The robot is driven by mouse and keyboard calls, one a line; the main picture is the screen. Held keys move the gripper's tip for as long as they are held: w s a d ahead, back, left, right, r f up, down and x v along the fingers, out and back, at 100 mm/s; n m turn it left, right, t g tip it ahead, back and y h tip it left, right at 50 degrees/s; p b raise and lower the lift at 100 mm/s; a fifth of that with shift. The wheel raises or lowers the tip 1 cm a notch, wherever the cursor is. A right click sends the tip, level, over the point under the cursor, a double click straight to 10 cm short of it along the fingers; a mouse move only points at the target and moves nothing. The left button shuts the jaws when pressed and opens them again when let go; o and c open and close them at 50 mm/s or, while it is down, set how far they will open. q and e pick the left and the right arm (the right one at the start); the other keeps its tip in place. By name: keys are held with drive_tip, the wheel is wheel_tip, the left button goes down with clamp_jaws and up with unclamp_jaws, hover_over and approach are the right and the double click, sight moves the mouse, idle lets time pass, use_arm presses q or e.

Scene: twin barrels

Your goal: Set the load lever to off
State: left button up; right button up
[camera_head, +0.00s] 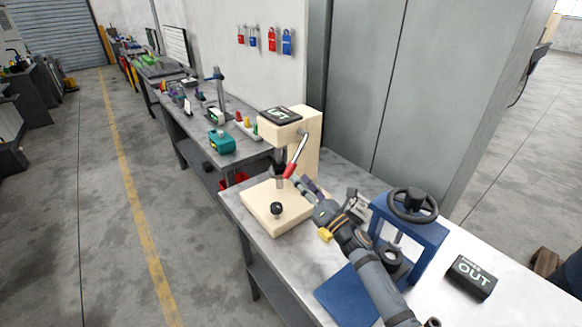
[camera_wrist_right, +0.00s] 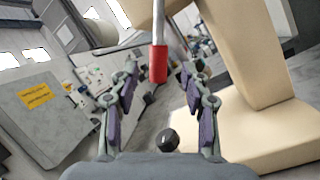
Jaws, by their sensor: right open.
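The lever (camera_head: 299,147) is a metal rod with a red grip, on the side of a cream press-like stand (camera_head: 309,130). It slants down from its pivot, red end lowest. My right gripper (camera_head: 298,181) is right by the red grip. In the right wrist view the red grip (camera_wrist_right: 158,63) hangs between the two open fingers (camera_wrist_right: 160,82), with space visible on both sides. I cannot tell whether it touches them in depth. A black ball knob (camera_head: 277,208) stands on the stand's base; it also shows in the wrist view (camera_wrist_right: 167,140). My left gripper is not in view.
A blue press (camera_head: 425,234) with a black handwheel stands beside my right arm on the workbench. A teal device (camera_head: 221,141) sits on the bench behind. Grey cabinets (camera_head: 420,90) stand behind the workbench.

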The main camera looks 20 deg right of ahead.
sight(290, 168)
drive_tip(key=p+x, duration=0.2)
drive_tip(key=x, duration=0.4)
drive_tip(key=shift+w+a, duration=0.1)
drive_tip(key=shift+r, duration=0.1)
clamp_jaws()
